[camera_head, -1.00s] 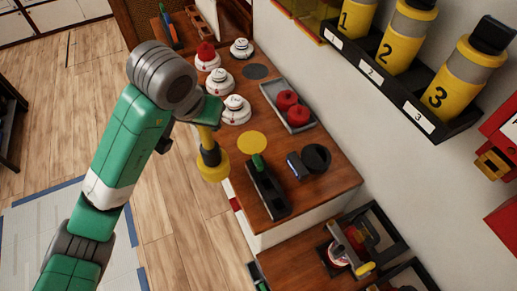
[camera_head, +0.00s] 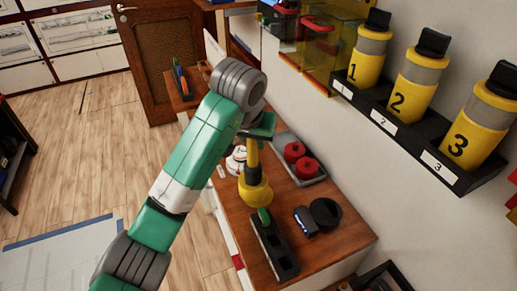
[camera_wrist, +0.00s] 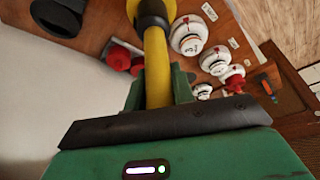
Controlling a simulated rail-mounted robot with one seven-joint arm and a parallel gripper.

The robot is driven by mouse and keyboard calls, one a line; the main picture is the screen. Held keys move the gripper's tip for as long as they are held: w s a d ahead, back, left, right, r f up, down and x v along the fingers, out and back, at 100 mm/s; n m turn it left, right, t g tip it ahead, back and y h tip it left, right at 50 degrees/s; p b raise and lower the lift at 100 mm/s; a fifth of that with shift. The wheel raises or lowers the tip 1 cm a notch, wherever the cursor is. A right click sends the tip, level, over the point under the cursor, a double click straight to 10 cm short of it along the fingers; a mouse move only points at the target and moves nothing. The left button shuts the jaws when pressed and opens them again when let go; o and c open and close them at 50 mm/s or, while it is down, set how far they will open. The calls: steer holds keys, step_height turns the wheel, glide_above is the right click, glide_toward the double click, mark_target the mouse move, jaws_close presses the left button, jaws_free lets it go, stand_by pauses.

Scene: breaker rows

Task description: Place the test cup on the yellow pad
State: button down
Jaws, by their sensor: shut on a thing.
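My gripper (camera_head: 258,130) is shut on the yellow handle of the test cup (camera_head: 255,191). The cup hangs upright below it, wide yellow end down, with a dark collar between handle and cup. It appears over the wooden counter; I cannot tell whether it touches. In the wrist view the yellow handle (camera_wrist: 157,70) stands between my gripper's green fingers (camera_wrist: 158,92), and the cup end is cut off at the top. The yellow pad is not visible now; the cup seems to cover its place.
A black tray with a green-tipped item (camera_head: 275,247) lies just in front of the cup. A black round holder (camera_head: 325,212), a grey tray with red caps (camera_head: 299,160) and white detectors (camera_head: 236,160) are nearby. Numbered yellow canisters (camera_head: 410,85) hang on the right wall.

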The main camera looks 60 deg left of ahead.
steer(key=shift+w+d+x, duration=0.1)
steer(key=shift+w+x, duration=0.1)
steer(key=shift+x, duration=0.8)
steer(key=shift+w+d+x, duration=0.1)
steer(key=shift+w+x, duration=0.1)
steer(key=shift+x, duration=0.8)
steer(key=shift+f, duration=0.1)
steer(key=c, duration=1.2)
jaws_free()
steer(key=p+v, duration=0.1)
steer(key=v, duration=1.1)
steer(key=shift+p, duration=0.4)
steer(key=shift+w, duration=0.1)
